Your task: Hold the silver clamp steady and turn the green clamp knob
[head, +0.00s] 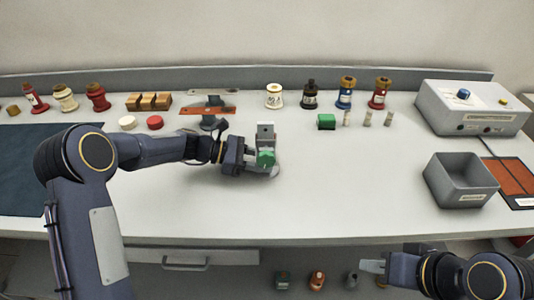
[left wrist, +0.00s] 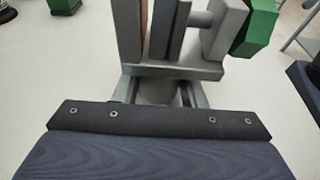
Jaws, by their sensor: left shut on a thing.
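The silver clamp (head: 265,131) stands upright near the middle of the table, its round base on the tabletop. In the left wrist view the green knob (left wrist: 257,30) is at the upper right, on a short screw beside the clamp's grey plates (left wrist: 228,28). My left gripper (head: 250,161) reaches in from the left and is shut on the silver clamp; its fingertips are partly hidden. My right gripper (head: 371,266) is low at the right, in front of the table's edge and away from the clamp. Its jaw gap is unclear.
A small green block (head: 326,122) and several small posts stand right of the clamp. Coloured bushings line the back. A grey bin (head: 460,181) and a control box (head: 472,108) are at the right. The tabletop between clamp and bin is clear.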

